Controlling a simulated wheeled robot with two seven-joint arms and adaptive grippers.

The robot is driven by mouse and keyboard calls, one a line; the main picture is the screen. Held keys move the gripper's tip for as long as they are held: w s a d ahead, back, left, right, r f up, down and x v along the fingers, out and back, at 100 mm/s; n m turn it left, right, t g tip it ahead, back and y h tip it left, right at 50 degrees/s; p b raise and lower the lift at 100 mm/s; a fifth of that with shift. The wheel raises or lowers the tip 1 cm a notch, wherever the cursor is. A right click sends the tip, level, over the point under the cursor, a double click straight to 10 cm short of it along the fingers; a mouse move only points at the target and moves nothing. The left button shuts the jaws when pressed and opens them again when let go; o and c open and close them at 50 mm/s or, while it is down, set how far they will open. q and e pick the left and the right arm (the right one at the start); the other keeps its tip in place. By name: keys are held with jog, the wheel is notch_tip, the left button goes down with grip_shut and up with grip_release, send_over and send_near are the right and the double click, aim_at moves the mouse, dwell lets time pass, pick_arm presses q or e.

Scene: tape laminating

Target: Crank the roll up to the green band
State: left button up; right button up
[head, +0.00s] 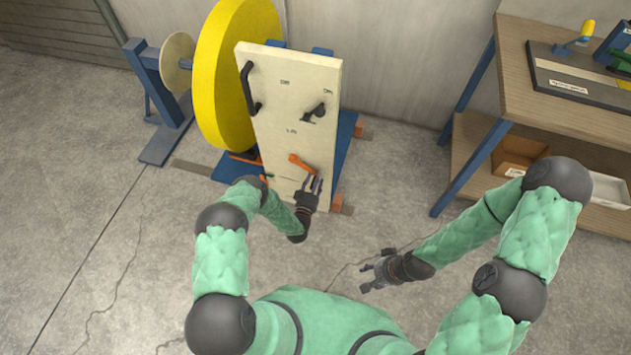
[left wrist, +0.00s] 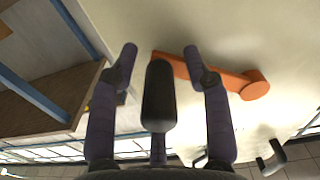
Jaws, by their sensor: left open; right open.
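The yellow roll (head: 220,80) stands upright behind a cream panel (head: 275,125). An orange crank (head: 299,163) sits low on the panel; in the left wrist view its arm (left wrist: 215,75) runs left from a round hub. My left gripper (head: 314,184) is open just below and right of the crank. In the left wrist view its two fingers (left wrist: 163,65) are spread, with a dark rounded bar between them overlapping the crank's left end; I cannot tell whether the bar is a crank handle. My right gripper (head: 375,270) is open and empty over the floor. I cannot make out a green band.
The panel also carries a black handle (head: 249,88) and a dark knob (head: 316,112). A blue stand (head: 170,110) is at left. A wooden bench (head: 535,95) with tools and a lower shelf is at right. The floor between panel and bench is clear.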

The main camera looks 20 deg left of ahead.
pick_arm(q)
grip_shut()
jog(key=shift+s+f, duration=0.1)
jog(key=shift+f, duration=0.1)
pick_arm(e)
jog(key=shift+w, duration=0.5)
